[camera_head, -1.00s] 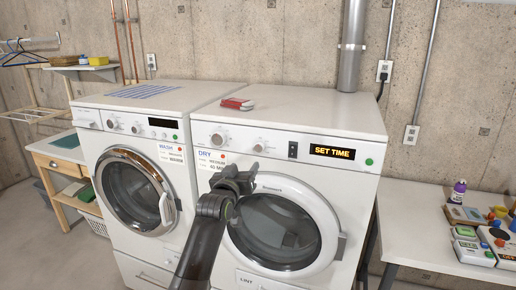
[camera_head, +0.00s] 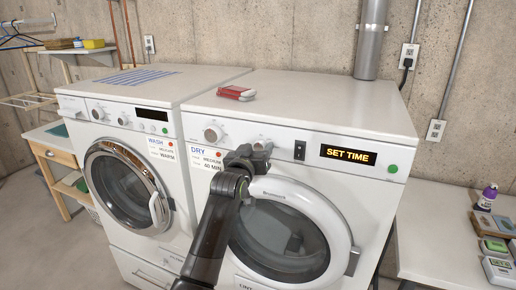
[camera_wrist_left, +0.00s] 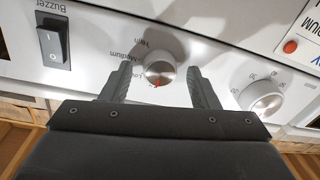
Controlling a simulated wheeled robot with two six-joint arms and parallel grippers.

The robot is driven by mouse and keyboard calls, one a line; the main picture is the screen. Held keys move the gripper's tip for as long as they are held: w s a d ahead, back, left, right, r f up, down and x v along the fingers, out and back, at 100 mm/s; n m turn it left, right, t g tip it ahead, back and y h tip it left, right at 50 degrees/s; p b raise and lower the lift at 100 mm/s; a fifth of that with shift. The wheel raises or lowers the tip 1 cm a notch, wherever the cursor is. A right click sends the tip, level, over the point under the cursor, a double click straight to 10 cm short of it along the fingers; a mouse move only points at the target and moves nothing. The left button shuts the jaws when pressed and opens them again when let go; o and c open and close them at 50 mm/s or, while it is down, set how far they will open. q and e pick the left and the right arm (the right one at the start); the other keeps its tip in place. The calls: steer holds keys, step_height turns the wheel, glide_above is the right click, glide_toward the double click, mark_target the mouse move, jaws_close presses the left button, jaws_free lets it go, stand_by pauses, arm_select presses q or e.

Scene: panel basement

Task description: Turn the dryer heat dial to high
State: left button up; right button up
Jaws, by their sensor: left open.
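The heat dial (camera_wrist_left: 160,68) on the white dryer (camera_head: 365,115) is a round silver knob. In the left wrist view its labels, partly hidden, read Low, Medium and High. Its red mark is at its lower edge in that view, near Low. My left gripper (camera_wrist_left: 160,88) is open, with one finger on each side of the dial; I cannot tell whether they touch it. In the head view the left gripper (camera_head: 248,155) is at the dryer's panel and partly hides the dial (camera_head: 262,144). My right gripper is not in view.
Beside the heat dial are a timer dial (camera_head: 213,132) and a buzzer switch (camera_head: 300,150). A lit SET TIME display (camera_head: 348,155) and green button (camera_head: 392,168) are farther right. The washer (camera_head: 130,120) stands left.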

arm_select(q)
steer(key=shift+s+r, duration=0.1)
steer(key=shift+s, duration=0.15)
steer(key=shift+c, duration=2.4)
steer(key=c, duration=0.5)
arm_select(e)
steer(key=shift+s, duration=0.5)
